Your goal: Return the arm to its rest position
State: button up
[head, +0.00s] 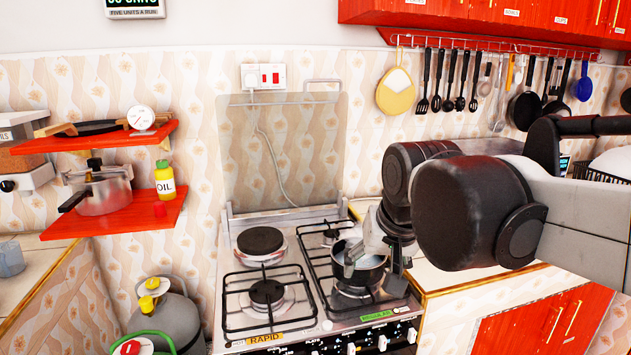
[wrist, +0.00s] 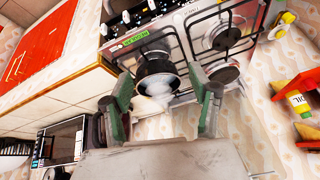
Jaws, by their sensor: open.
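My gripper (head: 372,262) is above the front right of the stove in the head view, with my arm coming in from the right. In the wrist view my gripper (wrist: 166,103) has its two green-padded fingers spread apart, with nothing held between them. A dark pot (head: 366,272) with a shiny inside stands on the front right burner, partly hidden behind my fingers. The same pot (wrist: 157,72) shows just beyond the fingertips in the wrist view. I cannot tell whether a finger touches it.
The stove (head: 234,310) has a raised glass lid (head: 285,150) behind it. Pans and utensils (head: 527,108) hang from a rail beneath red cabinets (head: 500,15). Red shelves (head: 150,218) on the left hold a pressure cooker (head: 103,192) and an oil bottle (head: 165,182). A counter (head: 450,275) lies right of the stove.

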jog(key=s+d+f+t, duration=0.1)
jog(key=s+d+f, duration=0.3)
jog(key=s+d, duration=0.1)
jog(key=s+d+f+t+h, duration=0.1)
jog(key=s+d+f, duration=0.3)
jog(key=s, duration=0.4)
jog(key=shift+d+p, duration=0.4)
jog(key=shift+d, duration=0.05)
jog(key=shift+s+f, duration=0.1)
dwell(2.2)
